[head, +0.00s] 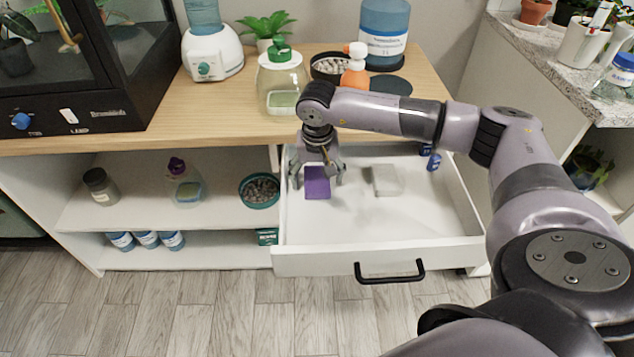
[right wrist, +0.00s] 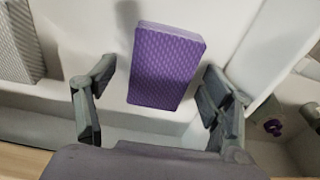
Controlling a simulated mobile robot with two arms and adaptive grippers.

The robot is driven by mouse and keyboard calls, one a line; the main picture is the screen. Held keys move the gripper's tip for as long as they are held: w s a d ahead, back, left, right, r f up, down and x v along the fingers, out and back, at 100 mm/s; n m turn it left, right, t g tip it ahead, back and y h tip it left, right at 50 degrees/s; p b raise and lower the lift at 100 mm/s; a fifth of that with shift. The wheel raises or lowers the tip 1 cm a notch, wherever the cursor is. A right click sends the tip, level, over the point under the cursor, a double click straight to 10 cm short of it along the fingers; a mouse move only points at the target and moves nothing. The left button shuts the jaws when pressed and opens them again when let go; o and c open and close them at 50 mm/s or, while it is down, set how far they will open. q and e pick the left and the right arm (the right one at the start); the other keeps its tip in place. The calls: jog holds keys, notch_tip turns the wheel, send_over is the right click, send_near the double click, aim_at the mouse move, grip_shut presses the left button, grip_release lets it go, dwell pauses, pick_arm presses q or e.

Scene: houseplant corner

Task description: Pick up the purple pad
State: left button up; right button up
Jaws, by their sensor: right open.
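The purple pad (head: 317,183) lies in the open white drawer, near its left wall. My right gripper (head: 315,181) reaches down into the drawer over the pad, and its fingers show on either side of it. In the right wrist view the pad (right wrist: 167,66) lies ahead of and between the spread fingers of the gripper (right wrist: 162,105). The gripper is open, with visible gaps between fingers and pad. My left gripper is not in view.
A grey-white pad (head: 387,180) lies in the drawer to the right, and small blue items (head: 433,161) lie near its right wall. The drawer's front panel (head: 330,261) and side walls surround the gripper. Bottles crowd the wooden top (head: 215,105) above.

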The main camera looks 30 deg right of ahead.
aim_at(317, 179)
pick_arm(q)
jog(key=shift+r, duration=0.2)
pick_arm(e)
jog(key=shift+c, duration=0.2)
jog(key=shift+c, duration=1.4)
jog(key=c, duration=0.7)
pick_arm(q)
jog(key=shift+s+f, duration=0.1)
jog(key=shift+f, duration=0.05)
pick_arm(e)
jog(key=shift+r, duration=0.7)
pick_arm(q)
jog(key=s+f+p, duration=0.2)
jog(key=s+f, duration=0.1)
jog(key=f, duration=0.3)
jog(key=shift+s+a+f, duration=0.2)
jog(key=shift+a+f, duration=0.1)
pick_arm(e)
notch_tip(317, 179, up, 19)
jog(key=shift+f, duration=0.2)
